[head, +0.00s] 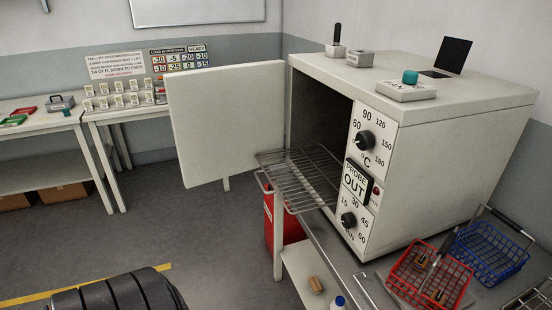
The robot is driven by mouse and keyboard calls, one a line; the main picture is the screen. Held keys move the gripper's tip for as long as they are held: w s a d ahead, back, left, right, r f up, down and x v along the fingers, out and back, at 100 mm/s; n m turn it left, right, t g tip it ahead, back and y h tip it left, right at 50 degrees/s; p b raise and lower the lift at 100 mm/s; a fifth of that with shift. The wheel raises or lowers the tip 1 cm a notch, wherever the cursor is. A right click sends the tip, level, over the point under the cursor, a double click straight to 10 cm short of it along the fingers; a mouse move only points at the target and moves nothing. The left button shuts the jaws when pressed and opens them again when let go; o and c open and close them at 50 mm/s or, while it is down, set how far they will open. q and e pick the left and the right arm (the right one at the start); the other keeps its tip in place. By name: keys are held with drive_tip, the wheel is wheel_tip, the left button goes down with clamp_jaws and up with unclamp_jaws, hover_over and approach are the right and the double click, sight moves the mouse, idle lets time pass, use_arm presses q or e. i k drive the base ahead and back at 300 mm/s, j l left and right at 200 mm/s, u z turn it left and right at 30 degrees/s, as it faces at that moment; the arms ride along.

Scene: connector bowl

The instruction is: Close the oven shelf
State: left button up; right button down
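The white oven (450,165) stands on a bench at the right. Its door (226,120) is swung wide open to the left, leaving the dark chamber exposed. The wire oven shelf (300,178) is slid partly out and sticks out past the front opening, level and with nothing seen on it. Its rear part runs into the chamber, partly hidden by the control panel (362,175). Neither of my grippers is in view.
Red (428,278) and blue (490,252) wire baskets stand right of the oven. A red container (285,222) is below the shelf. A fan block (405,90) and other small items sit on the oven. A side table (140,110) holds several small pieces. The floor at left is open.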

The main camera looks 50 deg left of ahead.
sight(263, 171)
drive_tip(key=i+u, duration=0.15)
drive_tip(key=u, duration=0.3)
drive_tip(key=i+l+u, duration=0.15)
drive_tip(key=u, duration=1.25)
